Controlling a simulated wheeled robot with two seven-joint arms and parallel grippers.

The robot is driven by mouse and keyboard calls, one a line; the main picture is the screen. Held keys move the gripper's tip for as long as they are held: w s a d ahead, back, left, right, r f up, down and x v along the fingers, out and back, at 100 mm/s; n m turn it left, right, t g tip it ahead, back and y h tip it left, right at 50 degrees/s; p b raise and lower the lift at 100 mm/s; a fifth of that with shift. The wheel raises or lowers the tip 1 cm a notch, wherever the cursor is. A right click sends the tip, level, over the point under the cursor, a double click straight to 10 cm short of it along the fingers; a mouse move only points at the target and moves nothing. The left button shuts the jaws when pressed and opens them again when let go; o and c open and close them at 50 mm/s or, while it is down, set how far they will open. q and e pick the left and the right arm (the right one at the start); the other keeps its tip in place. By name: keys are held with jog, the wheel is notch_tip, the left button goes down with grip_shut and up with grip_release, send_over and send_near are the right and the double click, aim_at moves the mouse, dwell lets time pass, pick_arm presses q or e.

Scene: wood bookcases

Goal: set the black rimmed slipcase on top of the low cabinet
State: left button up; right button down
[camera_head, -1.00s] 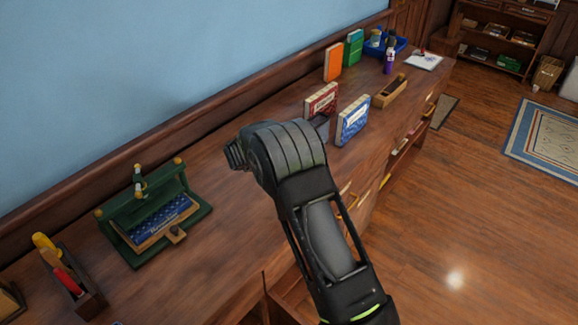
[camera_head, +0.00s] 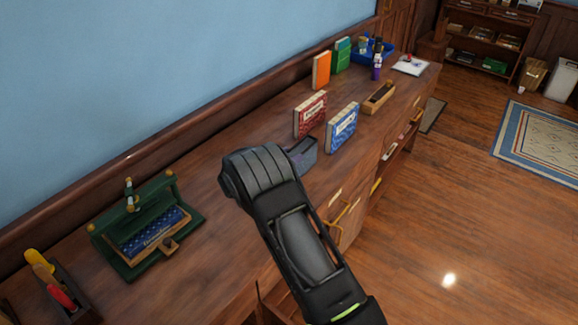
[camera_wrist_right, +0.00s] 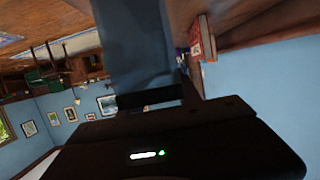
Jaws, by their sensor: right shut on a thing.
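My right gripper (camera_head: 292,160) is over the long wooden cabinet, mostly hidden behind my dark wrist. It is shut on a slate-blue, box-like thing with a dark edge (camera_head: 304,154), which looks like the slipcase. In the right wrist view the slipcase (camera_wrist_right: 135,45) is a large blue-grey slab running up from the dark jaws (camera_wrist_right: 150,97). The low cabinet (camera_head: 225,240) has a brown top and drawers along its right side. I cannot tell whether the slipcase touches that top. My left gripper is not in view.
A red book (camera_head: 310,115) and a blue book (camera_head: 342,128) stand just beyond the slipcase. Farther back are an orange book (camera_head: 321,70), a green book (camera_head: 342,55), a wooden box (camera_head: 379,98) and a blue bin (camera_head: 372,52). A green press (camera_head: 150,228) stands left; bare top lies between.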

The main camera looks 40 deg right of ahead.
notch_tip(320, 180, down, 4)
jog(key=shift+r+p, duration=0.25)
jog(key=shift+p, duration=0.35)
jog(key=shift+f, duration=0.3)
jog(key=shift+f, duration=0.2)
jog(key=c, duration=0.9)
grip_release()
jog(key=shift+o, duration=0.2)
